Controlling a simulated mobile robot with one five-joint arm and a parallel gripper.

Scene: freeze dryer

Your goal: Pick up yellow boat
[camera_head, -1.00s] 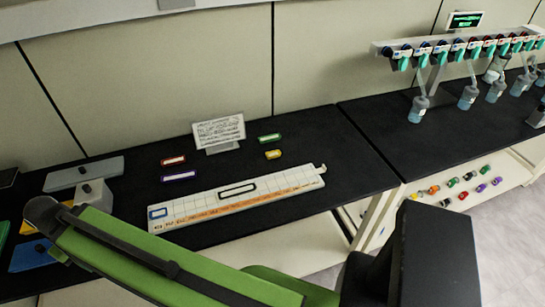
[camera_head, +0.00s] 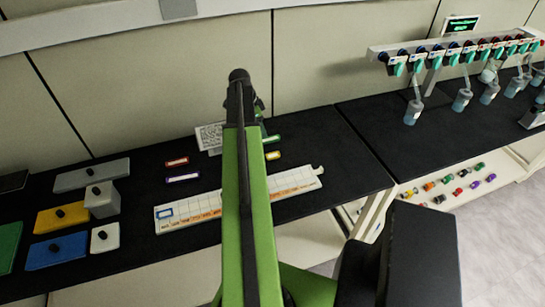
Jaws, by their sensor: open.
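The yellow boat (camera_head: 273,155) is a small shallow yellow piece with a pale middle. It lies flat on the black bench, just right of my raised green arm and behind the white chart strip. My arm stands upright across the middle of the view, with its dark joint at the top. Part of a further green link shows behind that joint. My gripper cannot be made out; the arm hides that area. Nothing is seen touching the yellow boat.
Near the boat are a green boat (camera_head: 271,140), a red boat (camera_head: 177,162), a purple boat (camera_head: 182,178) and a white sign (camera_head: 209,137). The chart strip (camera_head: 190,209) carries a blue boat (camera_head: 165,212). Lidded blocks crowd the left. Bench right of the yellow boat is clear.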

